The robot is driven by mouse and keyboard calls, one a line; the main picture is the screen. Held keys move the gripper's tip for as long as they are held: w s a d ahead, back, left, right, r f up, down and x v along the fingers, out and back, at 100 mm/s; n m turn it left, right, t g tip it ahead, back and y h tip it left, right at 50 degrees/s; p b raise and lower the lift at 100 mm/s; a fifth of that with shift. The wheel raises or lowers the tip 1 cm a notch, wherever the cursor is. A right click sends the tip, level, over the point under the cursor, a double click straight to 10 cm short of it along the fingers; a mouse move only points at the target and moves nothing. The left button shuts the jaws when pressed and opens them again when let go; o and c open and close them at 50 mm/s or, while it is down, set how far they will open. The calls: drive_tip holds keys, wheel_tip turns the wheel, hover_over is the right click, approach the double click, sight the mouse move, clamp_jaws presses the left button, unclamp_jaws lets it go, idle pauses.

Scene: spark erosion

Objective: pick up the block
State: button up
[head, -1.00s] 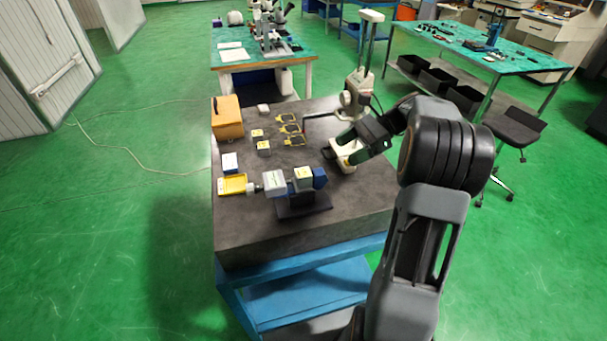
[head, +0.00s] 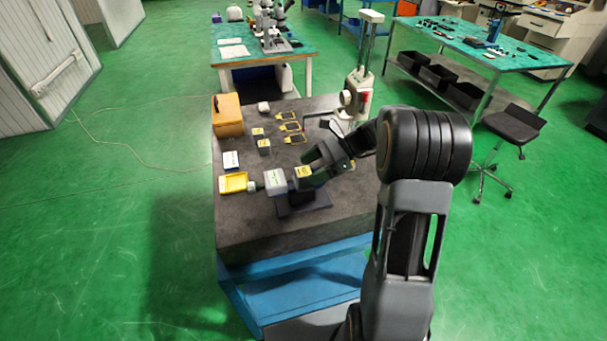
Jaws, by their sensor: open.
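A small block (head: 303,171) with a yellow top sits in the vise (head: 275,184) on the dark stone-topped table (head: 245,228). My gripper (head: 310,169) is open right beside this block, on its right. The fingers hide the blue right end of the vise. Whether the fingers reach around the block or touch it cannot be told. Two more small blocks with yellow tops, one farther back (head: 258,132) and one nearer (head: 264,146), stand behind the vise, apart from my gripper.
A yellow tray (head: 233,182) and a white-and-blue box (head: 231,160) lie at the left edge. An orange case (head: 228,117) stands at the back left. Flat yellow-framed pieces (head: 290,127) lie in the middle. A tall stand instrument (head: 358,93) rises at the back right.

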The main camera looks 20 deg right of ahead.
drive_tip(key=shift+x, duration=0.95)
drive_tip(key=shift+c, duration=0.4)
drive_tip(key=c, duration=1.1)
